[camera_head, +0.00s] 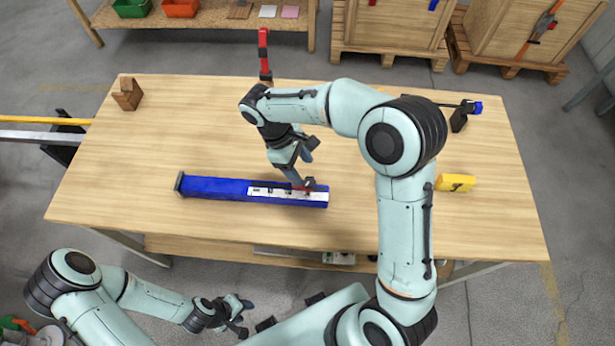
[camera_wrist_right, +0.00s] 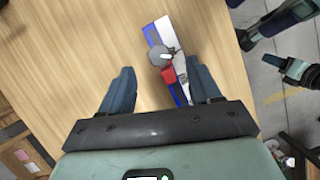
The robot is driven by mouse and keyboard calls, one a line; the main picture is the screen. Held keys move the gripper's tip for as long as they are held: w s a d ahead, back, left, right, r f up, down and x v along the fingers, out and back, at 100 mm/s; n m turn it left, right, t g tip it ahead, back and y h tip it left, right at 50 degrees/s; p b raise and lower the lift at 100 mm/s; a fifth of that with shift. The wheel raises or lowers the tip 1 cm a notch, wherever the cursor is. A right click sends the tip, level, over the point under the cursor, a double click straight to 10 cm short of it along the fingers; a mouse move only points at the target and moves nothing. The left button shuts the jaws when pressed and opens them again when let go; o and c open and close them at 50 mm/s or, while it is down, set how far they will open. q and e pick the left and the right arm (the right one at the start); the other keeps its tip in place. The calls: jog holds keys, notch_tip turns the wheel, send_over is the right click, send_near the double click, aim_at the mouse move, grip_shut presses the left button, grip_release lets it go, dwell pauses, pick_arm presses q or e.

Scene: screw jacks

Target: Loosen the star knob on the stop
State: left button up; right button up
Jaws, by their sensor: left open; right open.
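A blue rail (camera_head: 225,187) with a white scale strip lies across the front middle of the table. A small red stop (camera_head: 305,188) sits on it near its right end; it also shows in the right wrist view (camera_wrist_right: 168,75). A grey rounded knob (camera_wrist_right: 159,56) sits beside the red part; its star shape is not clear. My right gripper (camera_head: 309,166) is open above the stop. In the right wrist view its fingers (camera_wrist_right: 160,84) stand apart, with the stop between them, nearer the right finger. My left gripper (camera_head: 244,314) is open and empty in front of the table.
A red clamp (camera_head: 264,55) stands at the back edge. A wooden block (camera_head: 127,94) is at the back left. A black stand (camera_head: 459,119) and a yellow object (camera_head: 455,182) lie at the right. The left half of the tabletop is mostly clear.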

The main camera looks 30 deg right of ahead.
aim_at(310, 181)
jog(key=x, duration=0.5)
jog(key=shift+d+f, duration=0.1)
jog(key=shift+f, duration=0.1)
jog(key=shift+w, duration=0.1)
jog(key=c, duration=1.1)
